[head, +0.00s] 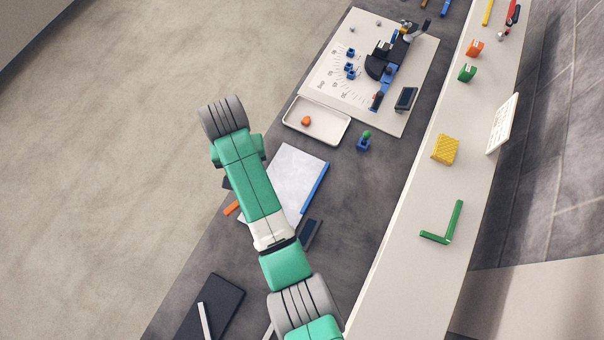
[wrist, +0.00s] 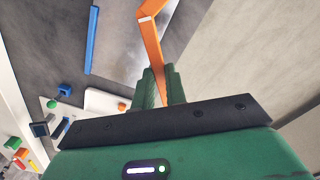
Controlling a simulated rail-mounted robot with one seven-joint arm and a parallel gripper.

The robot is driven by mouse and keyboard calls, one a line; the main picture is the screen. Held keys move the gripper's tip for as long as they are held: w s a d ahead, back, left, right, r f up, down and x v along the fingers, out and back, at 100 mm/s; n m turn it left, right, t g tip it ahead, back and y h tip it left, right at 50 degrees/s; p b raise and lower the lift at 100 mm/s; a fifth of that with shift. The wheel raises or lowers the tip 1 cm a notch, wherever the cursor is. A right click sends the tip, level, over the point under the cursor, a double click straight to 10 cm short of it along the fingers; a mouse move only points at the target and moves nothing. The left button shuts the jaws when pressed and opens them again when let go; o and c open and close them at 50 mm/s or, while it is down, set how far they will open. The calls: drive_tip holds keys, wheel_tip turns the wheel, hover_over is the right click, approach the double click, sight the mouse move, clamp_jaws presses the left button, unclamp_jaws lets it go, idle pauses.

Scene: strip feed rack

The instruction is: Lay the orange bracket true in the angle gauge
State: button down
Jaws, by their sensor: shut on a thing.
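The orange bracket (wrist: 152,42) is bent, with a small white mark near its bend. In the wrist view it rises from between the green fingers of my gripper (wrist: 160,88), which is shut on it; one arm runs out of the top of the frame. In the head view an orange end (head: 232,208) shows left of my arm, and my arm hides the gripper and the rest. The angle gauge, with a dark curved part and blue pieces, is on a white board (head: 412,112) at the top. The bracket is well apart from it.
A white tray (head: 337,139) with a small orange piece (head: 306,120) lies before the board. A blue piece with a green knob (head: 364,141) stands beside it. A white sheet with a blue edge (head: 300,165) lies under my arm. A shelf with a green bracket (head: 452,222) runs along the right.

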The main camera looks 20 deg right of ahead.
drive_tip(key=m+p, duration=0.2)
drive_tip(key=m, duration=0.2)
drive_tip(key=shift+r+p, duration=0.15)
drive_tip(key=shift+p, duration=0.2)
drive_tip(key=shift+m+p, duration=0.75)
drive_tip(key=shift+m, duration=1.05)
drive_tip(key=shift+d, duration=0.15)
drive_tip(key=s+d+p, duration=0.3)
drive_tip(key=d, duration=1)
drive_tip(key=shift+p, duration=0.4)
idle(0.9)
drive_tip(key=shift+f+b, duration=2.05)
drive_tip(key=shift+f, duration=0.95)
